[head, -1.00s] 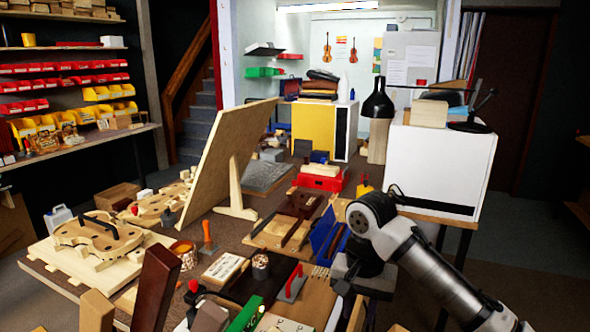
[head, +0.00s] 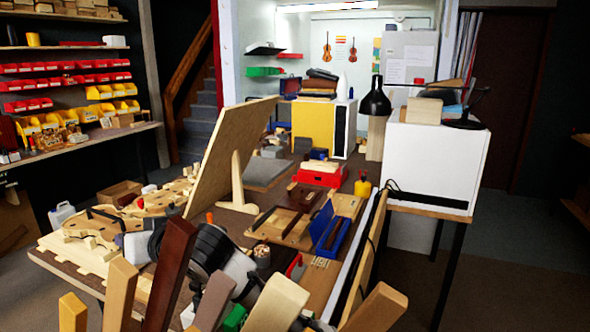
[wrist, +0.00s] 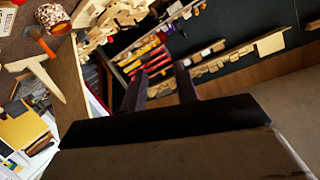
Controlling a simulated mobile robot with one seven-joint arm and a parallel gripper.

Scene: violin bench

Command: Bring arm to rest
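My gripper (wrist: 158,82) shows in the wrist view as two dark fingers standing apart with nothing between them. In the head view my arm (head: 206,250) reaches low over the left part of the bench, partly hidden behind upright wooden pieces. The end of the gripper is hard to make out there, close to the violin body (head: 85,230) on its pale wooden form. I cannot tell whether it touches anything.
A tilted wooden board (head: 228,155) stands on the bench behind my arm. Upright wooden pieces (head: 170,275) crowd the front. A blue tray (head: 330,230) and a red box (head: 322,175) lie further right. A white cabinet (head: 440,165) stands at right. Open floor (head: 510,270) lies beyond.

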